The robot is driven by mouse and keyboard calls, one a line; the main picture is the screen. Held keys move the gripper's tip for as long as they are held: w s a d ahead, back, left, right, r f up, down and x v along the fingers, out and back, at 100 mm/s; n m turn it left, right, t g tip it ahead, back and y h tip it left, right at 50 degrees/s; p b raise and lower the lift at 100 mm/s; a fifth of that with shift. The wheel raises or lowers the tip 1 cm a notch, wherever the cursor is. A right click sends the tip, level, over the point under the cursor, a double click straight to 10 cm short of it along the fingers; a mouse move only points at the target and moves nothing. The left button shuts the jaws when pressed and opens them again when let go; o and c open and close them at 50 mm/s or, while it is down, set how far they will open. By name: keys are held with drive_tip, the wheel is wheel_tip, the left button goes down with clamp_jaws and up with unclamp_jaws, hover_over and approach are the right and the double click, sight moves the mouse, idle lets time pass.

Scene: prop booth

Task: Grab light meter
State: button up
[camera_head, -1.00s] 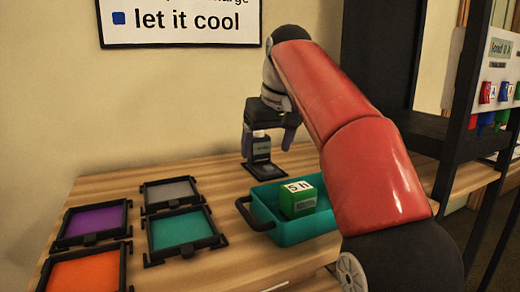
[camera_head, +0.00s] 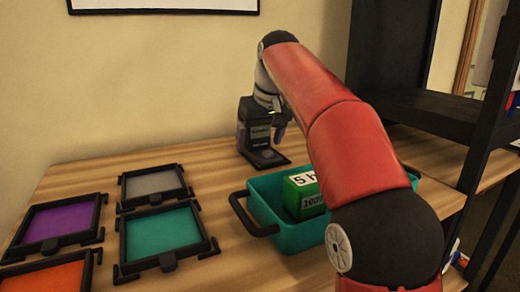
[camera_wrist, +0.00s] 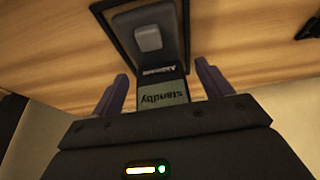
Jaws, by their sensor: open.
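The light meter (camera_head: 260,139) appears to be the small dark upright device with a greenish screen. It stands at the back of the wooden table on a black foot (camera_head: 268,160). In the wrist view, the light meter (camera_wrist: 163,93) shows "standby" upside down, and a grey rounded block (camera_wrist: 148,37) sits on the dark framed foot. My gripper (camera_head: 260,133) is over the meter, one purplish finger on each side. In the wrist view my gripper (camera_wrist: 161,72) is open, with gaps between each finger and the screen part. The meter's top is hidden behind my wrist.
A teal tray (camera_head: 258,221) with black handles holds a green box (camera_head: 304,196), right in front of the meter. Several framed panels lie left: grey (camera_head: 154,183), teal (camera_head: 162,232), purple (camera_head: 58,222), orange (camera_head: 48,278). A black shelf (camera_head: 440,115) stands right, near my arm.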

drive_tip(key=shift+f, duration=0.15)
drive_tip(key=shift+c, duration=0.2)
drive_tip(key=c, duration=1.3)
